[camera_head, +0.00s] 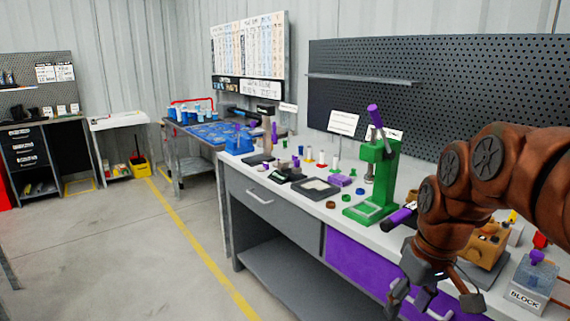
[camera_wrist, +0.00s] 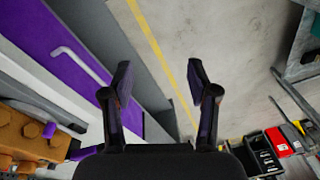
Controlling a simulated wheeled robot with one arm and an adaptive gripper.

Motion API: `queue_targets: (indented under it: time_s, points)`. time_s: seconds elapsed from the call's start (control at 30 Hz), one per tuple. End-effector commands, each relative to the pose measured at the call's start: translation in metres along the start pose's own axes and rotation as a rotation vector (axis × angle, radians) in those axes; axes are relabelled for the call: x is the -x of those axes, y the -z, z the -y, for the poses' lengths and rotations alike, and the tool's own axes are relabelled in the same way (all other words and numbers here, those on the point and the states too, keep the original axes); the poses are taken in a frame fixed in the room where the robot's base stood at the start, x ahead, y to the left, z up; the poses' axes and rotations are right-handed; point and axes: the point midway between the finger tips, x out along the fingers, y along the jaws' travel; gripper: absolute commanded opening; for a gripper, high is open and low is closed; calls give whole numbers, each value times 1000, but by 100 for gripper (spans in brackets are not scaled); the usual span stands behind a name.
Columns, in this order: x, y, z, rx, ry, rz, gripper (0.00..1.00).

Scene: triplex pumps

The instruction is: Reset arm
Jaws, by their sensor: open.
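My gripper (camera_head: 430,300) hangs at the lower right in the head view, at the end of my brown arm, in front of the bench's purple drawer front. In the wrist view my gripper (camera_wrist: 160,85) has its two dark fingers spread apart with nothing between them. Beyond the fingers are the concrete floor and a yellow floor line (camera_wrist: 150,40). The purple drawer front (camera_wrist: 75,50) with its pale handle is to the left of the fingers. In the head view my arm hides part of the bench's right end.
The workbench (camera_head: 290,200) carries a green press (camera_head: 375,180), small coloured parts and a grey block labelled BLOCK (camera_head: 530,285). An orange-brown pump part (camera_wrist: 30,135) is close on the left in the wrist view. A black perforated panel (camera_head: 450,80) stands behind. Open floor (camera_head: 130,240) lies left.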

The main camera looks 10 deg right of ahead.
Motion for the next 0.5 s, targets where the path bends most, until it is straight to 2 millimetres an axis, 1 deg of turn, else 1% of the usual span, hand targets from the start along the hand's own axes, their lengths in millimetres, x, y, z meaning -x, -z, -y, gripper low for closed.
queue_targets:
  time_s: [0.03, 0.1, 0.17, 0.2, 0.3, 0.4, 0.5]
  points:
    - [-12, -8, 23, 20, 2, 37, 59]
    - [-27, -22, 49, 26, 1, 82, 59]
    - [-40, -34, 69, 28, -1, 119, 59]
    - [-49, -45, 80, 26, -6, 146, 59]
    - [-66, -69, 101, 16, -18, 196, 59]
    - [-78, -89, 115, 2, -29, 237, 59]
    - [-89, -108, 123, -14, -41, 273, 59]
